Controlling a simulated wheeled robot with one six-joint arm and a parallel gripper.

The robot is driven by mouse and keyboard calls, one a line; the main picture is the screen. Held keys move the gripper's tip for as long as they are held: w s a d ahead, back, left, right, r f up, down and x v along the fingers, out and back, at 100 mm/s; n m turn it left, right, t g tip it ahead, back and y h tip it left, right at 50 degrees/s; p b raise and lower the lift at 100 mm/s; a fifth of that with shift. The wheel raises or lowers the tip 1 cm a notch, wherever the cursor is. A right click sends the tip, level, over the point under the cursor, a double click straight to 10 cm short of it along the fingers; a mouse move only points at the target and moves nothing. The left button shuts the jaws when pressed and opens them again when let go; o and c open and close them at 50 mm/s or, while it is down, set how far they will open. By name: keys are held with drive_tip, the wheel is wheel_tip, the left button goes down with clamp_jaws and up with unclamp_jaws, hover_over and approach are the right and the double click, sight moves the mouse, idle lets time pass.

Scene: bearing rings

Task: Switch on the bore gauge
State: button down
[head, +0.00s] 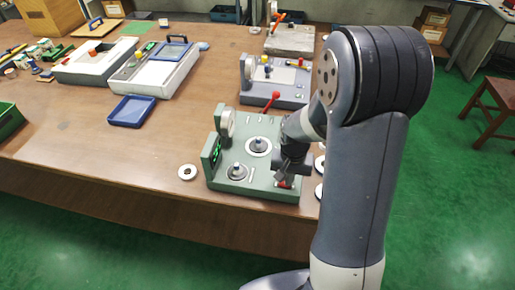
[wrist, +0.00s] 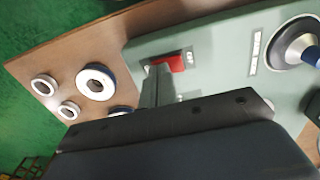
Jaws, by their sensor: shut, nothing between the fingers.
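The bore gauge is a grey-green bench unit (head: 262,187) at the table's front edge. It carries a round dial (head: 228,124), a dark display with green marks (head: 215,152), two posts on round seats (head: 258,145) (head: 237,172) and a red-knobbed lever (head: 270,101). A red rocker switch (head: 286,184) sits at its front right corner; it also shows in the wrist view (wrist: 174,62). My gripper (head: 283,178) is shut and empty, pointing down at the switch. In the wrist view its fingertips (wrist: 161,70) overlap the switch's left side; contact cannot be told.
Several pale rings (wrist: 95,82) lie on the table right of the unit, and one ring (head: 187,172) lies to its left. A blue tray (head: 131,111) and other instruments stand farther back. The table's front edge is close by.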

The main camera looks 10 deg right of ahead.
wheel_tip(320, 180, up, 7)
drive_tip(key=p, duration=0.4)
drive_tip(key=shift+p, duration=0.4)
drive_tip(key=shift+f, duration=0.2)
wheel_tip(320, 180, down, 7)
drive_tip(key=b, duration=0.5)
drive_tip(key=shift+r, duration=0.3)
